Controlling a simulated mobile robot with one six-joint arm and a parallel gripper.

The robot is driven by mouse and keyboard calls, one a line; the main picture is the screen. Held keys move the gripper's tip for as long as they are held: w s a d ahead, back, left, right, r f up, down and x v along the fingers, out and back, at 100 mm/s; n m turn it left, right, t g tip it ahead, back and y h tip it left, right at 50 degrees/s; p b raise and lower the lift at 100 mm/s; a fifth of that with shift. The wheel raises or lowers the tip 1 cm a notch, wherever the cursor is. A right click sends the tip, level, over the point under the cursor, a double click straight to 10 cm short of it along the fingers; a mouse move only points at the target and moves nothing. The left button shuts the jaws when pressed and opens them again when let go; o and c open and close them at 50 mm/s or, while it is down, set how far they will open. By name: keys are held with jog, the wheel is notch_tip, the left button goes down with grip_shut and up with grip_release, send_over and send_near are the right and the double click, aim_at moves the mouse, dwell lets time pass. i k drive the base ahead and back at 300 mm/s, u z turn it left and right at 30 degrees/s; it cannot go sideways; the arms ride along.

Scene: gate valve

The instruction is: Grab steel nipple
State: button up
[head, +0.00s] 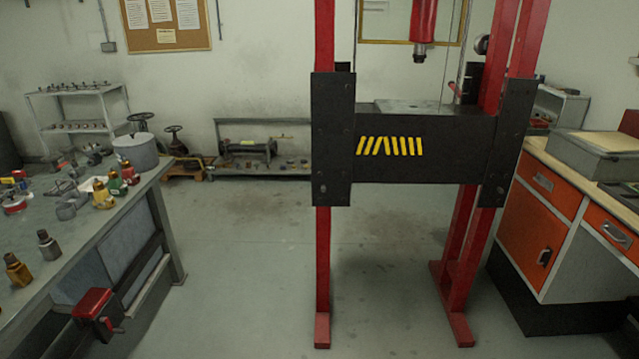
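A small grey metal fitting with a narrower dark top (48,245) stands upright on the workbench (110,228) at the left. It looks like the steel nipple, but it is too small to be sure. A similar brass-coloured fitting (17,270) stands just in front of it and to its left, apart from it. My gripper is not in view.
Several valve parts and a grey pot (136,152) sit on the workbench. A red vise (92,303) juts from its front side. A red and black press (416,148) stands in the middle. Orange cabinets (541,208) line the right. The floor between bench and press (245,270) is clear.

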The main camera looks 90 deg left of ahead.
aim_at(49, 246)
jog(key=u, duration=1.5)
jog(key=k, duration=0.1)
jog(key=u, duration=3.05)
jog(key=k, duration=0.9)
jog(key=z, duration=0.3)
jog(key=i, duration=1.55)
jog(key=z, duration=0.1)
